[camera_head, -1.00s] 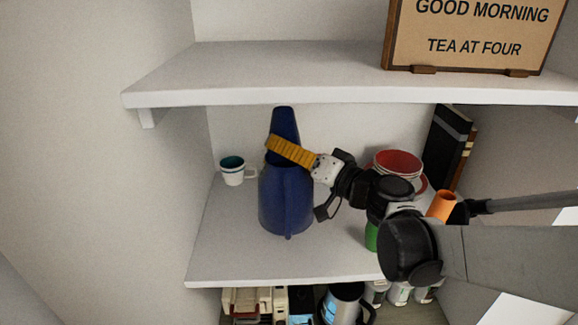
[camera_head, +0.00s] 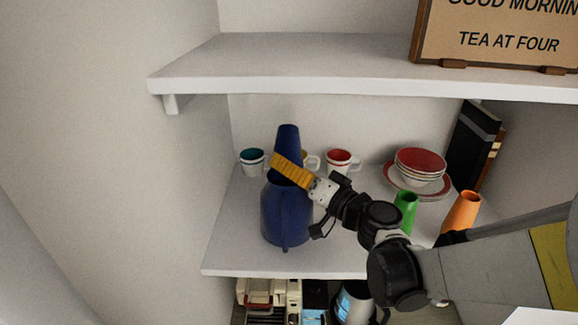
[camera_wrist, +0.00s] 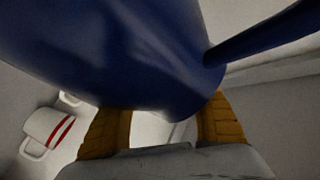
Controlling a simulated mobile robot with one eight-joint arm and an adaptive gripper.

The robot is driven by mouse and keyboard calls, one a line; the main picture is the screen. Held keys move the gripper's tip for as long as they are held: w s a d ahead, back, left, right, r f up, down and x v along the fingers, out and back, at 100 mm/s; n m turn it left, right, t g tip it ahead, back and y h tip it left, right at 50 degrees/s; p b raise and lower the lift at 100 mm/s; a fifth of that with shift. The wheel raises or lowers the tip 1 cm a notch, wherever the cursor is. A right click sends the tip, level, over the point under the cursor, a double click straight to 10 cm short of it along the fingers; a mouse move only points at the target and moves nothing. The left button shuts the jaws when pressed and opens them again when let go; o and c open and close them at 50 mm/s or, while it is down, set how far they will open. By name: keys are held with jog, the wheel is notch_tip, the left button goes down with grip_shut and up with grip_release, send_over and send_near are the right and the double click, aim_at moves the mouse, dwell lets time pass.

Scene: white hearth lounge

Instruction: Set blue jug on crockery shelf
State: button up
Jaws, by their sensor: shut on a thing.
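The blue jug (camera_head: 286,212) is upright at the left part of the crockery shelf (camera_head: 232,255), near its front edge. My gripper (camera_head: 290,171) is shut on the jug's narrow neck, coming from the right. In the wrist view the jug (camera_wrist: 130,50) fills the upper part, between the two yellow fingers of my gripper (camera_wrist: 165,125). I cannot tell whether the jug's base touches the shelf or is a little above it.
Behind the jug stand a teal-lined cup (camera_head: 252,161) and a red-lined mug (camera_head: 340,161). To the right are stacked bowls (camera_head: 420,163), a green vase (camera_head: 405,210) and an orange vase (camera_head: 460,212). An upper shelf (camera_head: 330,78) is close above.

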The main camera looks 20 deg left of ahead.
jog(key=o, duration=1.4)
jog(key=shift+f, duration=0.1)
jog(key=shift+r, duration=0.25)
jog(key=s+d+f+m+g+h, duration=0.1)
jog(key=s+d+f+h, duration=0.2)
jog(key=d, duration=0.8)
jog(key=s+d+f+m+g+h, duration=0.1)
jog(key=s+d+f+h, duration=0.2)
jog(key=s+d+h, duration=0.4)
jog(key=s+d+f+g+h, duration=0.1)
jog(key=s+d+h, duration=0.3)
jog(key=s+d, duration=0.7)
jog(key=d+f, duration=0.1)
jog(key=d, duration=0.5)
jog(key=shift+s+f+m+h, duration=0.25)
jog(key=shift+f+m+h, duration=0.15)
jog(key=shift+d, duration=0.1)
